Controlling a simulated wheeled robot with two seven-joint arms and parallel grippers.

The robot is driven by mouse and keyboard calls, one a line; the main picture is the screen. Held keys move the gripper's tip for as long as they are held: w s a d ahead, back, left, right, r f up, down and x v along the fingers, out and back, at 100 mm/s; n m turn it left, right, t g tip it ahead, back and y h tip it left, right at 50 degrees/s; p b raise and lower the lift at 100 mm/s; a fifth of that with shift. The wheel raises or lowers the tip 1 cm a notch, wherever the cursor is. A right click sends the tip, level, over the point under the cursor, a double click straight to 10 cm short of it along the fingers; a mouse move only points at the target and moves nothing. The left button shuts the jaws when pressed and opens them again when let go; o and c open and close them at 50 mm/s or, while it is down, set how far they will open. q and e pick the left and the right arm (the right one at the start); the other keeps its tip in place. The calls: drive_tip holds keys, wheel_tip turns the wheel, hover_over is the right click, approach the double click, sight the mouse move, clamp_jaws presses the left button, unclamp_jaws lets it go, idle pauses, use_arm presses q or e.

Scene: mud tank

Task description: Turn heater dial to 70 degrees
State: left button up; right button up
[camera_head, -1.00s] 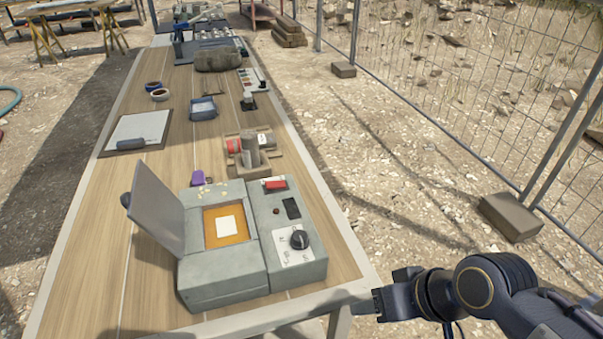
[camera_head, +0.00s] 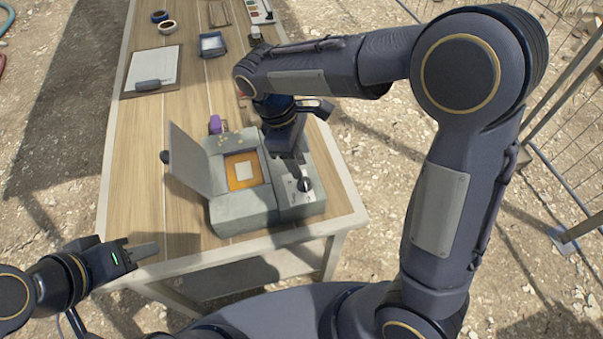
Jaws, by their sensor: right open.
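The heater (camera_head: 243,208) is a grey box on the table with a raised lid (camera_head: 190,165) and an orange well holding a white piece. Its control panel (camera_head: 313,205) is on the right side. The black heater dial (camera_head: 305,185) sits on a white plate on that panel; its pointer and markings are too small to read. My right gripper (camera_head: 297,172) is open, pointing down just above and beside the dial; I cannot tell whether it touches it. My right arm hides the panel's back part. My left gripper (camera_head: 145,250) is off the table's front-left corner, its jaw gap unclear.
A clipboard (camera_head: 152,70), a blue tray (camera_head: 212,45), tape rolls (camera_head: 167,27) and a purple item (camera_head: 215,124) lie further back on the wooden table (camera_head: 140,200). A wire fence (camera_head: 570,165) stands at the right. The table left of the heater is clear.

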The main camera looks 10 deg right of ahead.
sight(304, 181)
drive_tip(key=shift+n+h, duration=0.6)
drive_tip(key=f, duration=0.8)
drive_tip(key=shift+d+f+p, duration=0.35)
drive_tip(key=shift+f, duration=0.05)
drive_tip(key=c, duration=1)
drive_tip(key=shift+o, duration=0.2)
